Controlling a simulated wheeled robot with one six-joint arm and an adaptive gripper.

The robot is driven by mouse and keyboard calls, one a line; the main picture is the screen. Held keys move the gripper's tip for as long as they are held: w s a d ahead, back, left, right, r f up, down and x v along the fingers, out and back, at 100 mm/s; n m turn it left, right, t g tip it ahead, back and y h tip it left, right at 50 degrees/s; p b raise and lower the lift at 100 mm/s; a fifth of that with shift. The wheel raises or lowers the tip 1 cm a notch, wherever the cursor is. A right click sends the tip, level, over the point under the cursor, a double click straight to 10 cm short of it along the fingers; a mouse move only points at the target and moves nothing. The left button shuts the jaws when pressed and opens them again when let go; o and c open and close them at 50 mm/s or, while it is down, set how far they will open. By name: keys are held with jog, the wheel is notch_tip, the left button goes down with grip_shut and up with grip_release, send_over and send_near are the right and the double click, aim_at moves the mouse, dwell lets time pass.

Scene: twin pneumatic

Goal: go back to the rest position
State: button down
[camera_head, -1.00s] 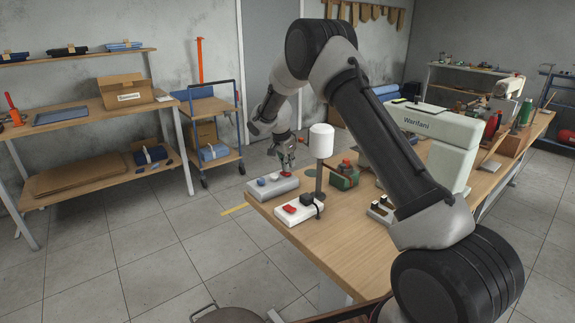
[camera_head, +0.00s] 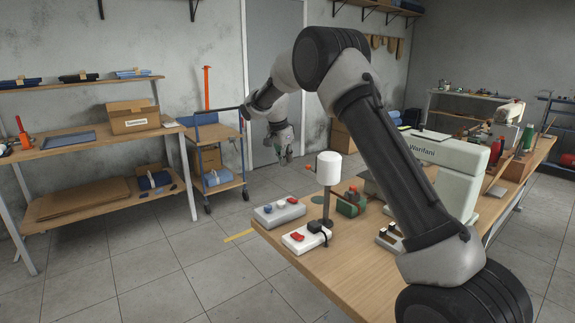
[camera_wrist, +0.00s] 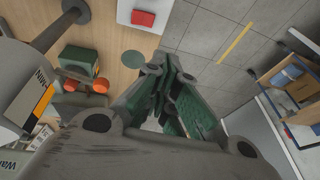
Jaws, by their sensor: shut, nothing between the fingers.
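My gripper (camera_head: 285,158) hangs in the air beyond the far left corner of the workbench (camera_head: 345,262), pointing down, above the level of the tabletop. It is shut and empty. In the wrist view its green-grey fingers (camera_wrist: 172,92) are together, with the bench edge and the floor below. A grey control box (camera_head: 279,213) with a red and a blue button sits at the bench corner, apart from the gripper. A white box (camera_head: 306,238) with a red and a black part stands beside it; a white box with a red part also shows in the wrist view (camera_wrist: 145,14).
A white-topped post (camera_head: 328,168) stands upright on the bench near my arm. A green and red device (camera_head: 351,203) and the Warifani machine (camera_head: 447,165) are farther right. A blue cart (camera_head: 215,150) and shelves (camera_head: 98,150) stand left.

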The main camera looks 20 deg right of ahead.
jog(key=s+d+f+n+g, duration=0.1)
jog(key=s+f+n+g, duration=0.15)
jog(key=s+n, duration=0.65)
jog(key=s+d+r+n+t+y, duration=0.1)
jog(key=s+d+r, duration=0.2)
jog(key=s, duration=1.1)
jog(key=s+d+r+n+t, duration=0.2)
jog(key=s+d+r, duration=0.2)
jog(key=s, duration=1)
jog(key=s+d+r+n+t+y, duration=0.1)
jog(key=s+d+r, duration=0.2)
jog(key=s+r, duration=0.4)
jog(key=s, duration=0.7)
jog(key=shift+s+d+r+y, duration=0.3)
jog(key=shift+s+r, duration=0.05)
jog(key=shift+s, duration=0.05)
jog(key=c, duration=2.2)
grip_release()
